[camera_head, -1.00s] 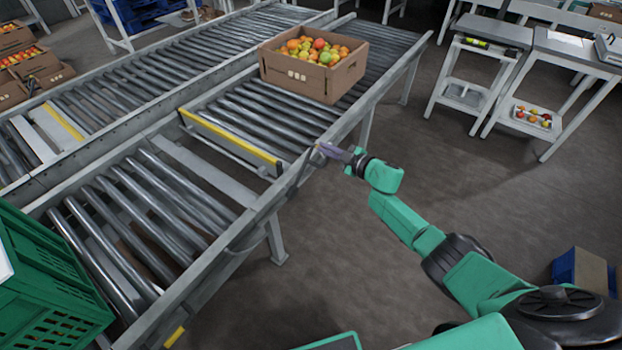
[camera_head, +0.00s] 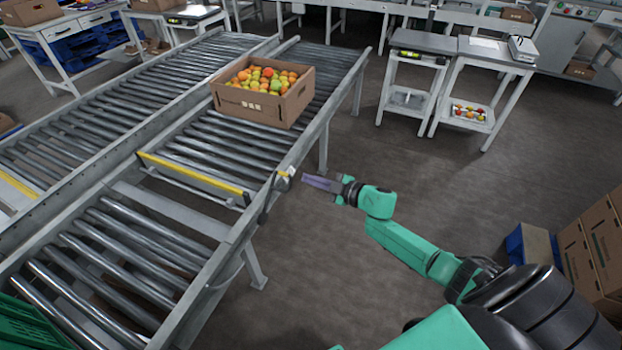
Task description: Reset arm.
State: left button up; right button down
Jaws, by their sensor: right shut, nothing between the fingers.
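My right gripper (camera_head: 308,179) is shut and empty. Its fingers point left, just right of the near conveyor's side rail, with a small gap to it in the picture. A small light-coloured fitting (camera_head: 287,176) with a round part sits on the rail by the fingertips. My right arm reaches in from the lower right over the floor. My left gripper is not in view. A cardboard box (camera_head: 254,110) full of red, orange and green tomatoes stands on the rollers beyond the gripper.
The roller conveyor (camera_head: 128,245) runs along the left, with a yellow-edged bar (camera_head: 195,176) across it. Stands with a tray of tomatoes (camera_head: 468,113) are at the back right. Cardboard boxes (camera_head: 597,247) are stacked at the right. The floor (camera_head: 440,185) between is clear.

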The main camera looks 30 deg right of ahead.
jog(key=s+d+f+m+g+h+p, duration=0.2)
jog(key=s+d+f+m+h+p, duration=0.15)
jog(key=s+f, duration=0.5)
jog(key=s+d+f+m+g+h+p, duration=0.2)
jog(key=s+f+m+h, duration=0.3)
jog(key=f, duration=0.6)
jog(key=s+a+f+m+g+p, duration=0.1)
jog(key=s+a+f+g, duration=0.1)
jog(key=s, duration=0.8)
jog(key=s+a+f+m+g+p, duration=0.1)
jog(key=s+f+g, duration=0.2)
jog(key=s, duration=0.8)
jog(key=s+a+f+m+g+p, duration=0.1)
jog(key=s+a+f+g, duration=0.1)
jog(key=s+f, duration=0.4)
jog(key=s+g, duration=0.1)
jog(key=s, duration=0.3)
jog(key=shift+s+a+f+g, duration=0.25)
jog(key=shift+s+a+g, duration=0.05)
